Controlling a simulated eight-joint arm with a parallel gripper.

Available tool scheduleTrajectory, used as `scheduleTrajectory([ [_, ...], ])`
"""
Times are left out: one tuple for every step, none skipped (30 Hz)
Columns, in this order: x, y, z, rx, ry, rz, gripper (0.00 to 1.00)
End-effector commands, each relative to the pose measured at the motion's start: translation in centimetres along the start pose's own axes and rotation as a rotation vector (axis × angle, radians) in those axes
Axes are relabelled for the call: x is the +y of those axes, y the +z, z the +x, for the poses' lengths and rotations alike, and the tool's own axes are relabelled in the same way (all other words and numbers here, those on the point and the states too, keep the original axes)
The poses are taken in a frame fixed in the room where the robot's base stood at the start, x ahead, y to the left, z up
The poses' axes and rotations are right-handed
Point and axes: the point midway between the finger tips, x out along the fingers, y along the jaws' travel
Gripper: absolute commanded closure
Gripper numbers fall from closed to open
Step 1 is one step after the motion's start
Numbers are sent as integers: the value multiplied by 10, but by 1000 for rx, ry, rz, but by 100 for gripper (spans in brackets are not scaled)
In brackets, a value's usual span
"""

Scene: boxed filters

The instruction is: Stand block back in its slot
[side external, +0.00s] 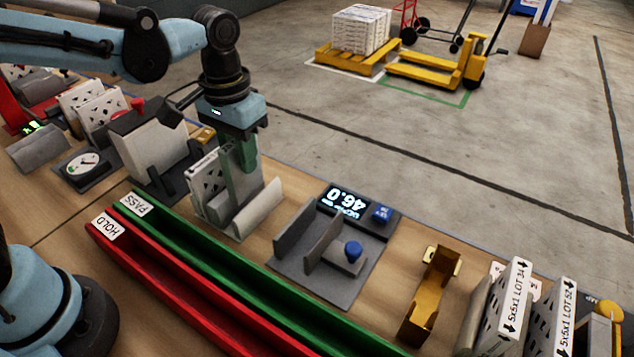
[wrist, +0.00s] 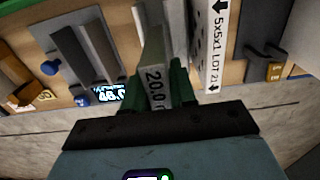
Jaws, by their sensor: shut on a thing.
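My gripper (side external: 240,165) has green fingers and points down at a light-grey rack (side external: 262,207) behind the green rail. In the wrist view my gripper (wrist: 155,88) is shut on a grey block (wrist: 157,85) whose end is marked 20.0. The block stands roughly upright between the fingers, close beside a white perforated filter box (side external: 206,178), which reads 5x5x1 LOT 21 in the wrist view (wrist: 214,45). The fingers hide much of the block in the side view. I cannot tell whether its bottom edge is seated in a slot.
A grey gauge fixture (side external: 330,262) with upright plates, a blue knob and a display is right of the rack. Green PASS (side external: 260,278) and red HOLD (side external: 190,288) rails run in front. A yellow bracket (side external: 432,295) and more boxes (side external: 505,305) are at right.

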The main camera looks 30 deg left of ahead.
Motion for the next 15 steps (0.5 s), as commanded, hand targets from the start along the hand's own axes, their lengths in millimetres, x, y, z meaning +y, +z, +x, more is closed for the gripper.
scheduleTrajectory([
  [0,0,1,0,0,0,100],
  [0,0,2,0,0,0,100],
  [0,0,3,0,0,0,100],
  [0,0,4,0,0,0,100],
  [0,0,5,0,0,0,100],
  [0,0,5,0,0,0,100],
  [0,0,6,0,0,0,100],
  [0,0,6,0,0,0,100],
  [0,0,6,0,0,0,100],
  [0,0,7,0,0,0,100],
  [0,0,7,0,0,0,100],
  [0,0,7,0,0,0,100],
  [0,0,7,0,0,0,100],
  [0,0,7,0,0,0,100],
  [0,0,7,0,0,0,100],
])
